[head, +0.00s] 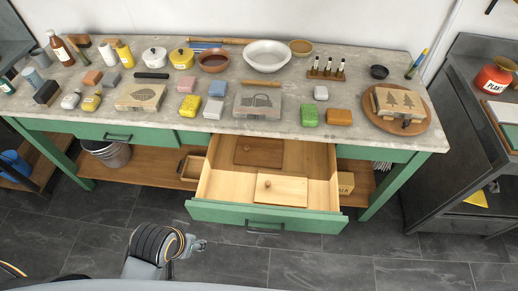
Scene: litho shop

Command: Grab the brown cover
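A brown wooden cover (259,152) lies flat at the back of the open drawer (265,212). It has a small dark knob. A lighter tan wooden cover (281,189), also with a small knob, lies in front of it in the same drawer. What is under either cover is hidden. My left gripper is out of view.
The green drawer is pulled out below the stone worktop (300,121), which overhangs its back. The worktop holds blocks, bottles, bowls and sponges. A metal bucket (109,153) and a box (345,183) sit on the lower shelf. The dark floor (325,262) before the drawer is clear.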

